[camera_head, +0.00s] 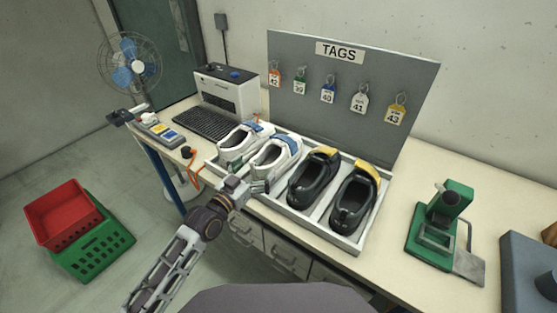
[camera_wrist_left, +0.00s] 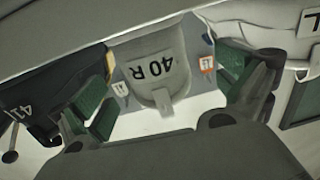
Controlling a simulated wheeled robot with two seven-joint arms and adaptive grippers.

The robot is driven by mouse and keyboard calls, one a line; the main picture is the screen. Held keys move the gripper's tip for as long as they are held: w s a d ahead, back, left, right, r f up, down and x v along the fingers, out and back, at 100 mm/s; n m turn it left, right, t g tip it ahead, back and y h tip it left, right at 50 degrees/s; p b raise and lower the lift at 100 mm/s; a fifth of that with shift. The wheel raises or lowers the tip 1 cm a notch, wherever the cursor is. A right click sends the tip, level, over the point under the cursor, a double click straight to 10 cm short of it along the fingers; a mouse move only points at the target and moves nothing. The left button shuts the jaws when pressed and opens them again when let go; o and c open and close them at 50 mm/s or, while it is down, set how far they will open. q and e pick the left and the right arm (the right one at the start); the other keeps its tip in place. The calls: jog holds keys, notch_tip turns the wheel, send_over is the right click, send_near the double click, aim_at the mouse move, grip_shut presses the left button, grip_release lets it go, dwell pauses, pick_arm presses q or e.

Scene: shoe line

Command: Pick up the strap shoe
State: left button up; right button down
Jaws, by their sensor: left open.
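Two white shoes with blue on top stand in the left half of the tray (camera_head: 301,228): the left white shoe (camera_head: 236,146) and the right white shoe (camera_head: 283,150). In the left wrist view the right white shoe (camera_wrist_left: 150,52) shows its heel, marked "40 R", with the marking upside down. My left gripper (camera_head: 247,177) is at that heel in the head view. In the wrist view its green-padded fingers (camera_wrist_left: 170,92) are open, one on each side of the heel, with gaps. My right gripper is not in view. Which shoe is the strap shoe is not certain.
Two black shoes with yellow (camera_head: 313,180) stand close on the right, one marked "41" (camera_wrist_left: 27,108). A grey tag board (camera_head: 335,110) rises behind the tray. A green press (camera_head: 442,230) stands at the right. A keyboard (camera_head: 207,122) lies at the left.

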aim_at(266, 159)
pick_arm(q)
jog(key=shift+x, duration=2.3)
jog(key=shift+d, duration=0.35)
jog(key=c, duration=1.6)
jog(key=shift+c, duration=0.4)
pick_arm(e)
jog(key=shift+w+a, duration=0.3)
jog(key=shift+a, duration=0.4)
pick_arm(q)
jog(key=shift+r, duration=0.15)
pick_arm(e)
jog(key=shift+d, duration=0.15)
